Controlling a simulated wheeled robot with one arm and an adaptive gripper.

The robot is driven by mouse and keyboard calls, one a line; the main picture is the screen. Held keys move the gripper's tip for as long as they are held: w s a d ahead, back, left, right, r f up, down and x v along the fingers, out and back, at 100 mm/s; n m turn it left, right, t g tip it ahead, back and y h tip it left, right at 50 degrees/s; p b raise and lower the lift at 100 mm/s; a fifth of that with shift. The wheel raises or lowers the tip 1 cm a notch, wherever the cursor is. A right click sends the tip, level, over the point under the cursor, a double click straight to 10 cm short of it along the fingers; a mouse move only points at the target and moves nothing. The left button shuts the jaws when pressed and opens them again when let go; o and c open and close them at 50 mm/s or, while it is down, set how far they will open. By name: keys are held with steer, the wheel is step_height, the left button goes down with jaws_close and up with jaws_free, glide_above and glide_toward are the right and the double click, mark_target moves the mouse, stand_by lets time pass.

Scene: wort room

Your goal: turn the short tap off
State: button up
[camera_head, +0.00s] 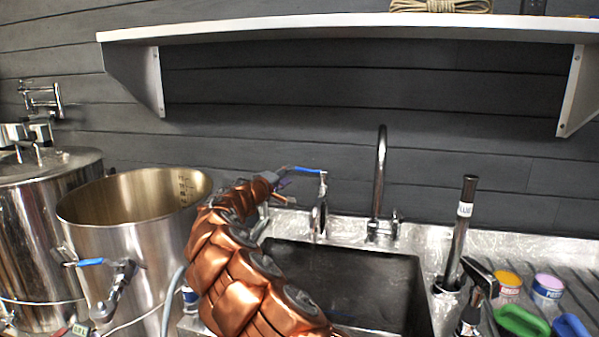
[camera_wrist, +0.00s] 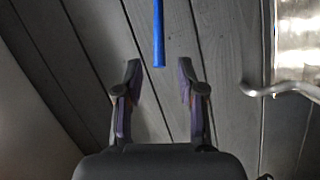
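The short tap (camera_head: 322,188) stands at the back left of the sink, with a blue lever handle (camera_head: 305,170) sticking out to the left, roughly level. My gripper (camera_head: 281,176) is just left of the handle's free end. In the wrist view the blue handle (camera_wrist: 158,32) points down towards the gap between the fingertips. My gripper (camera_wrist: 159,76) is open there, one finger on each side of the handle's line, with nothing between them. I cannot tell if water runs from the short tap.
A tall curved faucet (camera_head: 380,180) stands right of the short tap behind the dark sink (camera_head: 375,285). A large steel pot (camera_head: 140,235) with its own blue-handled valve (camera_head: 90,262) is on the left. A white shelf (camera_head: 330,27) hangs above. Coloured tubs (camera_head: 547,287) and a black-handled tool (camera_head: 480,280) are at right.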

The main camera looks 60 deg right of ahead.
mark_target(298, 170)
steer(key=shift+w+d+p, duration=0.15)
steer(key=shift+d+p, duration=0.9)
steer(key=shift+d, duration=2.7)
jaws_close()
